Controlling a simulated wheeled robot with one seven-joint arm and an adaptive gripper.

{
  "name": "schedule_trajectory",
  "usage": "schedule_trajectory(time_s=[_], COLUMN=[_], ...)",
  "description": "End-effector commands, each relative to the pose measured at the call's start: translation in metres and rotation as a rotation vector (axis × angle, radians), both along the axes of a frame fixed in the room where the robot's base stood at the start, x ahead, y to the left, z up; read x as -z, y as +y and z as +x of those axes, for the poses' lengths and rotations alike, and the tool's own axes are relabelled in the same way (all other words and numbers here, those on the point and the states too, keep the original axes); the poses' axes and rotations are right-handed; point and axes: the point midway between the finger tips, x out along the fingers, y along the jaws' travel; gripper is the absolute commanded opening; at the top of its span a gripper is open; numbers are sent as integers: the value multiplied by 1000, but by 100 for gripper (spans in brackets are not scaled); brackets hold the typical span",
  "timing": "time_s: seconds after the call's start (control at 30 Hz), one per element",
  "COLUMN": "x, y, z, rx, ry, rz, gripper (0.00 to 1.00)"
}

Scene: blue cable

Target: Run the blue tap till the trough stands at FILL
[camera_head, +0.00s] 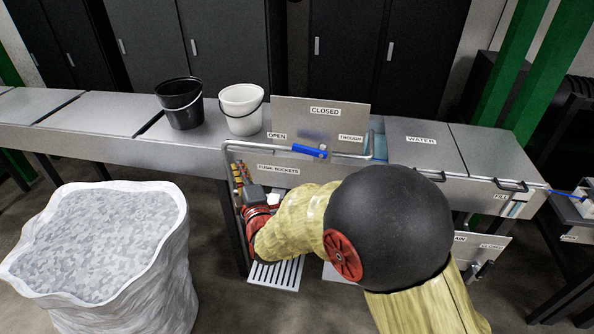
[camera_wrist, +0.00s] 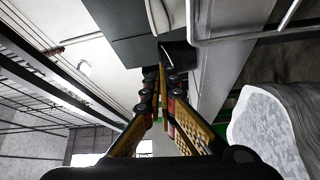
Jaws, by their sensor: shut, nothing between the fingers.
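The blue tap lever (camera_head: 309,150) lies nearly level on a grey pipe at the front edge of the bench, below a plate (camera_head: 320,122) marked OPEN, CLOSED and TROUGH. I cannot tell its exact setting. The trough (camera_head: 420,145), marked WATER, is mostly covered; a narrow blue strip shows at its left end. The FILL label (camera_head: 502,196) sits on its front right beside a small gauge (camera_head: 514,208), whose level I cannot read. My gripper (camera_head: 239,168) is shut and empty, left of and below the lever, apart from it. Its fingers meet in the wrist view (camera_wrist: 163,72).
A black bucket (camera_head: 180,103) and a white bucket (camera_head: 241,108) stand on the bench left of the plate. A large white sack (camera_head: 95,250) stands at front left. The grey pipe (camera_head: 230,147) bends near my gripper. A slatted grate (camera_head: 276,274) lies below.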

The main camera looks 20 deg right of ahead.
Motion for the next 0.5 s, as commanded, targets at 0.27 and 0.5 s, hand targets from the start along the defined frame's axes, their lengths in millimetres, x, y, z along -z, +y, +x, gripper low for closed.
schedule_trajectory(time_s=[0.27, 0.5], x=[60, 130], y=[103, 105], z=[-25, -66], rx=[-422, -575], ry=[229, 491], rz=[-219, -551], gripper=[0, 0])
